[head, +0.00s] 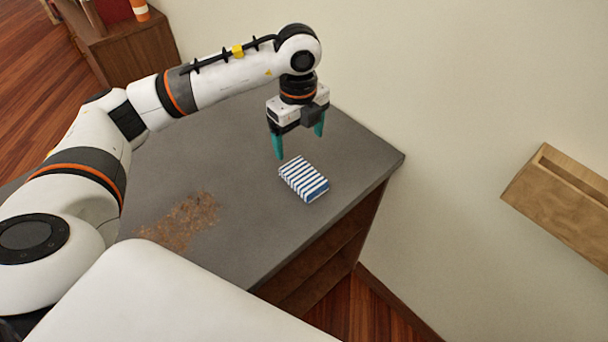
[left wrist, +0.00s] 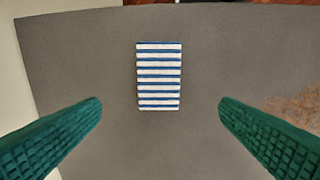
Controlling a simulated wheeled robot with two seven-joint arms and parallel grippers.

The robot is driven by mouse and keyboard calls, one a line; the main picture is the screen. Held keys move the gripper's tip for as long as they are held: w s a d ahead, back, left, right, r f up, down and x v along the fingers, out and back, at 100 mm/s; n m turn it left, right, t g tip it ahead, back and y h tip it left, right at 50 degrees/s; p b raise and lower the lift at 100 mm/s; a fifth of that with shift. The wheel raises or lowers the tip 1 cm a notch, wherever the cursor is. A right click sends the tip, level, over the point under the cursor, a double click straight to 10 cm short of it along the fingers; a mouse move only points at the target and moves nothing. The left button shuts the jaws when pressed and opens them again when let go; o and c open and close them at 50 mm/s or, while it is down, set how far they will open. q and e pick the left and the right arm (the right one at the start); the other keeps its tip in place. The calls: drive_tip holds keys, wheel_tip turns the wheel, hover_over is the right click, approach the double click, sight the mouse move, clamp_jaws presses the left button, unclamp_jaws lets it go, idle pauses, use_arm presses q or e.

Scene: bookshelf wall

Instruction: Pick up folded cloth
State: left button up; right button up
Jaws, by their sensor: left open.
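The folded cloth (head: 304,179) has blue and white stripes and lies flat on the grey top of a cabinet (head: 235,235), near its right edge in the head view. My left gripper (head: 298,146) has teal fingers, points down and is above and a little behind the cloth. It is open and empty. In the left wrist view the cloth (left wrist: 158,76) lies ahead, between the lines of the two spread fingers (left wrist: 160,110) and apart from both. My right gripper is in neither view.
A brown stain or crumb patch (head: 182,222) marks the grey top left of the cloth. A pale wall (head: 420,80) rises behind. A wooden shelf (head: 565,200) juts from it at right. A brown cabinet (head: 135,48) stands at back left. The top around the cloth is clear.

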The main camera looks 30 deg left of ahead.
use_arm(q)
drive_tip(key=p, duration=0.2)
hover_over(303, 173)
drive_tip(key=f, duration=0.3)
drive_tip(key=s+f, duration=0.1)
drive_tip(key=f, duration=0.1)
drive_tip(key=shift+a, duration=0.2)
drive_tip(key=shift+w+f, duration=0.15)
drive_tip(key=shift+f, duration=0.45)
drive_tip(key=f, duration=0.1)
drive_tip(key=f+p, duration=0.1)
drive_tip(key=f, duration=0.1)
drive_tip(key=f+p, duration=0.1)
drive_tip(key=shift+w+d+f, duration=0.15)
drive_tip(key=shift+w+d, duration=0.05)
drive_tip(key=shift+w, duration=0.05)
drive_tip(key=shift+f, duration=0.35)
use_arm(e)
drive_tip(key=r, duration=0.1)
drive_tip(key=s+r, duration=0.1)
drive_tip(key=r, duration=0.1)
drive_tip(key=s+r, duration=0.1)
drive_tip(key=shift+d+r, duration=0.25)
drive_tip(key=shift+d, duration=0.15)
use_arm(q)
drive_tip(key=shift+c, duration=0.5)
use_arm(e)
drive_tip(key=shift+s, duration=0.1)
